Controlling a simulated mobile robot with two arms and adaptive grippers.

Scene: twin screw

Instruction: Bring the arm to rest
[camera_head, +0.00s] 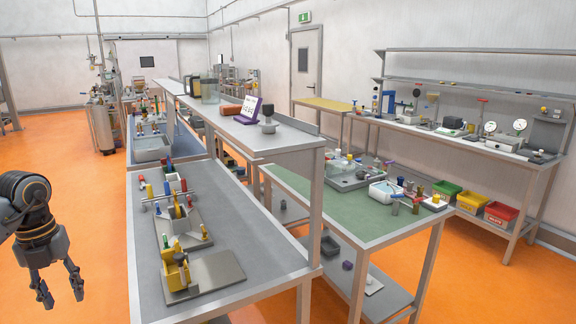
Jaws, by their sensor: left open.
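My left gripper (60,288) hangs at the lower left, fingers pointing down and spread apart. It is open and empty, over the orange floor and to the left of the near workbench (262,268), apart from it. Its dark arm enters from the left edge. My right gripper is not in view.
The near grey workbench carries a yellow fixture (178,272) on a plate and coloured-handled tools (170,192). A raised shelf (262,138) stands behind it. A green-topped bench (345,215) stands to the right. The orange floor (60,165) at left is open.

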